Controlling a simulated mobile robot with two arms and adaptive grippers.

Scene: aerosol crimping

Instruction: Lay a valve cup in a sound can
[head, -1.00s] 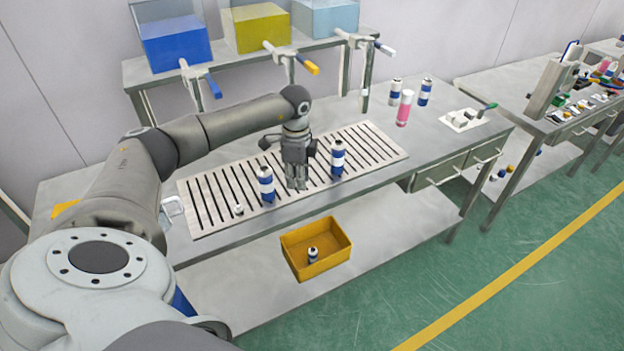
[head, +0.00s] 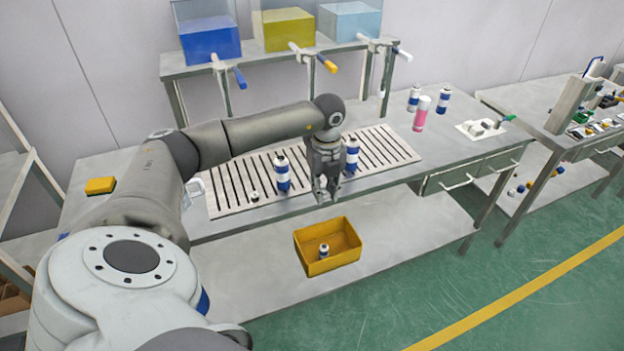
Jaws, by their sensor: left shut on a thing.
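My left gripper (head: 328,198) points down at the front edge of the slotted board, just left of and in front of a blue-and-white can (head: 352,155), partly covering it. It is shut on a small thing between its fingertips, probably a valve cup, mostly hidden. A second blue-and-white can (head: 282,173) stands upright on the board to the left. A small pale piece with a dark top (head: 254,196) lies left of that can. The can openings are too small to judge. My right gripper is not in view.
A yellow bin (head: 312,262) with a small can (head: 323,250) in it sits on the lower shelf. Two more cans (head: 413,98) (head: 443,100) and a pink spray can (head: 421,114) stand at the back right. Coloured dispensers (head: 289,28) stand on the rear rack.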

